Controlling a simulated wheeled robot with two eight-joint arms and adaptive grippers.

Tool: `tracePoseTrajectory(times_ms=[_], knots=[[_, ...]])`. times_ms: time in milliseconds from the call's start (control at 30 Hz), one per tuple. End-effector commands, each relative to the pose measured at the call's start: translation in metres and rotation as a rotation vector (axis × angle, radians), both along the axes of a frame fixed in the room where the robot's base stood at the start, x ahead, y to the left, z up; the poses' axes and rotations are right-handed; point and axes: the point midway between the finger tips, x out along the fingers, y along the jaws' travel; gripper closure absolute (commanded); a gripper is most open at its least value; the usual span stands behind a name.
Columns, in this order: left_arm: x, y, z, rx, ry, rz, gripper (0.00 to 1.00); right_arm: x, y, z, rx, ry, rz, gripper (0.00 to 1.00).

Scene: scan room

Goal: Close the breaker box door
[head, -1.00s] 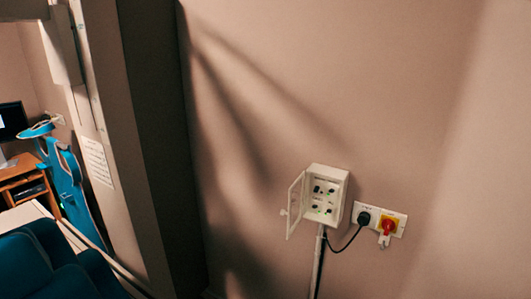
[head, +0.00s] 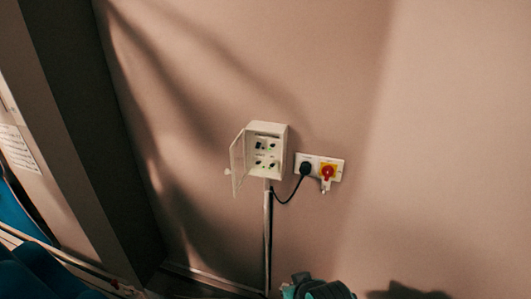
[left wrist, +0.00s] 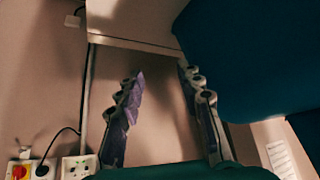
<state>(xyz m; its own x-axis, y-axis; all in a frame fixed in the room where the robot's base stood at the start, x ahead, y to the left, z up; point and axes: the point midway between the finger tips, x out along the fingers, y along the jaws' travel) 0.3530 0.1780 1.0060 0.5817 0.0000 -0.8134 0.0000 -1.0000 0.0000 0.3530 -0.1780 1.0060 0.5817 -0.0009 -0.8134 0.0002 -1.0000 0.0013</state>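The pale breaker box (head: 265,150) is fixed to the wall, its front showing several dark switches. Its door (head: 238,164) stands open, swung out to the left. In the left wrist view, which looks upside down, the box (left wrist: 78,166) is partly visible at the lower left; its door cannot be made out there. My left gripper (left wrist: 160,75) is open and empty, its fingers apart and away from the box. A teal and dark part at the bottom edge of the head view looks like my right arm's end; its fingers cannot be made out.
Right of the box, a wall panel holds a black plug (head: 306,168) and a red-yellow switch (head: 328,172). A cable loops from the plug to the grey pipe (head: 268,235) under the box. Blue seating (head: 40,275) is at lower left. The wall to the right is bare.

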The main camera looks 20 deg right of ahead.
Motion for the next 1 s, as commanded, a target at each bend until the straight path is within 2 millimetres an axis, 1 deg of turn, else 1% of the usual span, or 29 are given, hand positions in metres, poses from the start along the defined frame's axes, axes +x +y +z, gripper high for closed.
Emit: tracePoseTrajectory(times_ms=[67,167,267,300,367,400,467,500,567,600,700,800,900,1000], knots=[[0.0,0.0,0.001,0.0,0.0,0.0,0.63,0.004,-0.001,0.002,-0.023,-0.003,0.013,1.0],[0.0,0.0,0.004,0.0,0.0,0.0,0.63,0.021,-0.006,0.01,-0.13,-0.021,0.063,1.0],[0.0,0.0,0.01,0.0,0.0,0.0,0.63,0.055,-0.01,0.027,-0.334,-0.063,0.158,1.0],[0.0,0.0,0.013,0.0,0.0,0.0,0.63,0.074,-0.009,0.036,-0.434,-0.089,0.206,1.0],[0.0,0.0,0.017,0.0,0.0,0.0,0.63,0.102,-0.003,0.053,-0.592,-0.137,0.283,1.0],[0.0,0.0,0.02,0.0,0.0,0.0,0.63,0.121,0.005,0.064,-0.696,-0.173,0.332,1.0],[0.0,0.0,0.023,0.0,0.0,0.0,0.63,0.147,0.022,0.081,-0.851,-0.234,0.405,1.0],[0.0,0.0,0.026,0.0,0.0,0.0,0.63,0.163,0.036,0.093,-0.95,-0.276,0.451,1.0],[0.0,0.0,0.029,0.0,0.0,0.0,0.63,0.183,0.061,0.109,-1.091,-0.341,0.513,1.0],[0.0,0.0,0.031,0.0,0.0,0.0,0.63,0.193,0.078,0.118,-1.175,-0.383,0.549,1.0],[0.0,0.0,0.034,0.0,0.0,0.0,0.63,0.21,0.12,0.137,-1.349,-0.475,0.618,1.0],[0.0,0.0,0.036,0.0,0.0,0.0,0.63,0.217,0.148,0.147,-1.463,-0.537,0.657,1.0],[0.0,0.0,0.036,0.0,0.0,0.0,0.63,0.219,0.162,0.152,-1.519,-0.569,0.675,1.0],[0.0,0.0,0.034,0.0,0.0,0.0,0.63,0.225,0.164,0.152,-1.534,-0.575,0.678,1.0]])
